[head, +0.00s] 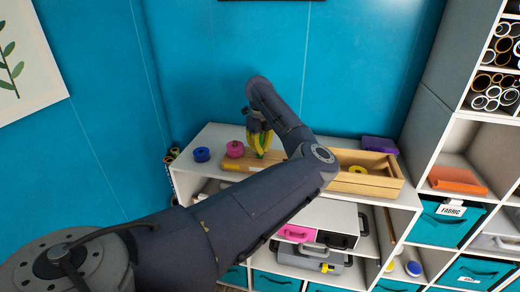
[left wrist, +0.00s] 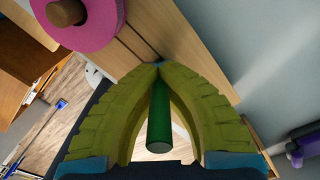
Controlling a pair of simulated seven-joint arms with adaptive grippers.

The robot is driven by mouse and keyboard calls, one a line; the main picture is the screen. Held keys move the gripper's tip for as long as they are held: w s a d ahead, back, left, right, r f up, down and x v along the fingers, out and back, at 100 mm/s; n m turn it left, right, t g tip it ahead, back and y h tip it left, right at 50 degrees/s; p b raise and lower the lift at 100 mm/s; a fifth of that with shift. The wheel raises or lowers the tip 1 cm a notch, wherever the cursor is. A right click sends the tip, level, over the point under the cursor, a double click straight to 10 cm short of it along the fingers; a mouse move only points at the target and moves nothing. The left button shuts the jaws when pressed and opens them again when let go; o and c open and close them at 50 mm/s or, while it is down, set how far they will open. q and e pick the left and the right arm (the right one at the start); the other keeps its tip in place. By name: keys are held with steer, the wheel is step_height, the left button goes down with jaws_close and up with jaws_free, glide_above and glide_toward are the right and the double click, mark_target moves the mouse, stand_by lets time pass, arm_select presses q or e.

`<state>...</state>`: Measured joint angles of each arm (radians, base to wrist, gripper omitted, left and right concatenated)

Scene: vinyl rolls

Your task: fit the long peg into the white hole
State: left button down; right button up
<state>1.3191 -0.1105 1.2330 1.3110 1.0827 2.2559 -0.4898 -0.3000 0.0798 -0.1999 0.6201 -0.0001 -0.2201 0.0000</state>
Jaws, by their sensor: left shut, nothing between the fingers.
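My left gripper (head: 262,153) points down over the left part of the wooden board on the shelf top. In the left wrist view its yellow-green fingers (left wrist: 158,66) meet at the tips. A long green peg (left wrist: 158,118) shows in the gap between the curved fingers, its round end toward the camera. I cannot tell whether the fingers touch it; its other end is hidden at the fingertips. I cannot make out a white hole in either view. My right gripper is not in view.
A pink roll (head: 235,149) and a blue roll (head: 202,154) stand left of the gripper. The blue wall (head: 350,70) rises behind the shelf.

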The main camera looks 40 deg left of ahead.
mark_target(260, 135)
arm_select(q)
steer(key=shift+f, duration=0.35)
stand_by(1.3)
steer(key=c, duration=0.9)
jaws_free()
steer(key=shift+c, duration=0.2)
steer(key=shift+r, duration=0.1)
steer(key=shift+r, duration=3.4)
